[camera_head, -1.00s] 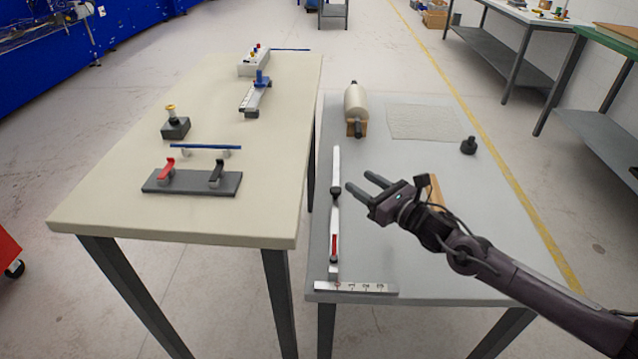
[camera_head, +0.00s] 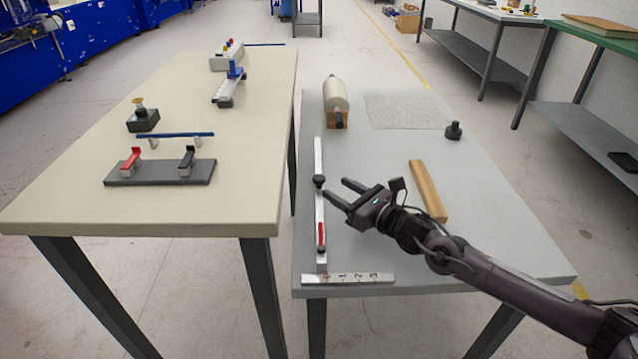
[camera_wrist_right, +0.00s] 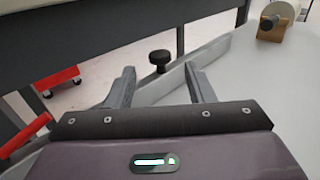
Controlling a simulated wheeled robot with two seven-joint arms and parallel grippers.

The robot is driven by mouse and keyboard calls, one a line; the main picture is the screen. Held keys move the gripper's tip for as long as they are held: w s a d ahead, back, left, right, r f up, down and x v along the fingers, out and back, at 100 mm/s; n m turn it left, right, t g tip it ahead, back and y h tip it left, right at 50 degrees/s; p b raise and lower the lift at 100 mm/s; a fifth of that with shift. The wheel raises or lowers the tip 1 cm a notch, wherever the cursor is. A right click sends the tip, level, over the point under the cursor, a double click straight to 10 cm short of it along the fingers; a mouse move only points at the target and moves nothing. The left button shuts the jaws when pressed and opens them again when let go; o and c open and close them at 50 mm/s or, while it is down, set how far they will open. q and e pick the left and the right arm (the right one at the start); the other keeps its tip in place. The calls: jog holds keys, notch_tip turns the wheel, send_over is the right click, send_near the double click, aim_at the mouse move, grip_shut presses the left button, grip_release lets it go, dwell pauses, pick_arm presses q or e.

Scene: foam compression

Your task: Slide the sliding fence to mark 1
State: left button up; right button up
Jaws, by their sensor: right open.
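The sliding fence (camera_head: 318,157) is a long pale bar along the left side of the grey table, with a black knob (camera_head: 319,181) and a red handle (camera_head: 321,236). Its near end meets the white scale (camera_head: 348,279), marked 1, 2, 3, at the left end, left of mark 1. My right gripper (camera_head: 336,190) is open and empty, just right of the knob, fingers pointing toward it. In the right wrist view the knob (camera_wrist_right: 160,58) shows ahead, between the open fingers (camera_wrist_right: 159,70) in the picture and apart from them. My left gripper is out of view.
A wooden bar (camera_head: 428,190) lies right of my gripper. A roller (camera_head: 337,96), a textured sheet (camera_head: 407,111) and a black knob-shaped piece (camera_head: 453,130) are farther back. The cream table (camera_head: 230,200) on the left carries several fixtures. The grey table's middle is mostly clear.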

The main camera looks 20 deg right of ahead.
aim_at(324, 180)
jog(key=x, duration=0.7)
jog(key=shift+w+a, duration=0.15)
jog(key=shift+w, duration=0.05)
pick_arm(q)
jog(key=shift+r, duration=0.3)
